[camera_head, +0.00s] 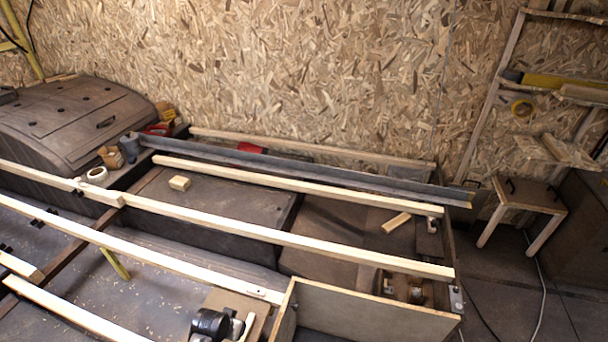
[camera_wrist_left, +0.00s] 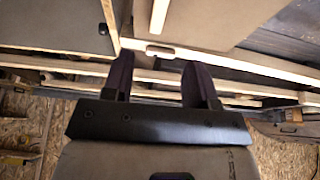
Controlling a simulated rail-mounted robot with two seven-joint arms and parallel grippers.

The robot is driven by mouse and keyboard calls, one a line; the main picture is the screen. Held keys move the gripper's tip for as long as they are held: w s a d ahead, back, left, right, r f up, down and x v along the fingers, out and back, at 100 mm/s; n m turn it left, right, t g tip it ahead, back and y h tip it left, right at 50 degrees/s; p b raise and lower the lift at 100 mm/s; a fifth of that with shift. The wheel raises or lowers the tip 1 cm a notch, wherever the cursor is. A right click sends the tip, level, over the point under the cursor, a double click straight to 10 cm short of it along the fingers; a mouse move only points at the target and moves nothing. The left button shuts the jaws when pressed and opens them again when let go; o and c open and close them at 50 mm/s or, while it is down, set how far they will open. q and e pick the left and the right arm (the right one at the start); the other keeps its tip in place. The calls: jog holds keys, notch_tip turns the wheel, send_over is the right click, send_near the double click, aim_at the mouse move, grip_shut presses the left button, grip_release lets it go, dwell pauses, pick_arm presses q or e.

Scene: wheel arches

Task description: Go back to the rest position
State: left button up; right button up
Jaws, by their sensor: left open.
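My left gripper (camera_wrist_left: 158,65) shows only in the left wrist view. Its two dark fingers stand apart with nothing held between them. Beyond the fingers is a pale wooden batten (camera_wrist_left: 160,48) running across the view; I cannot tell how far it is from the fingertips. Neither gripper shows in the head view, and my right gripper is in no view.
Long wooden battens (camera_head: 290,240) and a grey metal rail (camera_head: 300,170) span the frame in front of the chipboard wall (camera_head: 300,70). A dark wheel arch (camera_head: 70,120) is at the left. A small stool (camera_head: 530,193) stands at the right, beside some clear floor.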

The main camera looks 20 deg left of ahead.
pick_arm(q)
jog(key=s+d+r+m+t+p, duration=0.1)
jog(key=s+d+r, duration=0.15)
jog(key=r, duration=0.75)
jog(key=s+d+r+t+p, duration=0.15)
jog(key=d+r, duration=0.25)
jog(key=r, duration=0.6)
jog(key=s+d+r+m+g+p, duration=0.1)
jog(key=s+d+g+p, duration=0.2)
jog(key=s, duration=0.9)
jog(key=s+d+r+g+p, duration=0.1)
jog(key=s+d+p, duration=0.3)
jog(key=s, duration=0.8)
notch_tip(320, 180, up, 38)
jog(key=a+p, duration=0.1)
jog(key=p, duration=3.7)
jog(key=shift+w+a, duration=0.2)
jog(key=shift+w, duration=0.25)
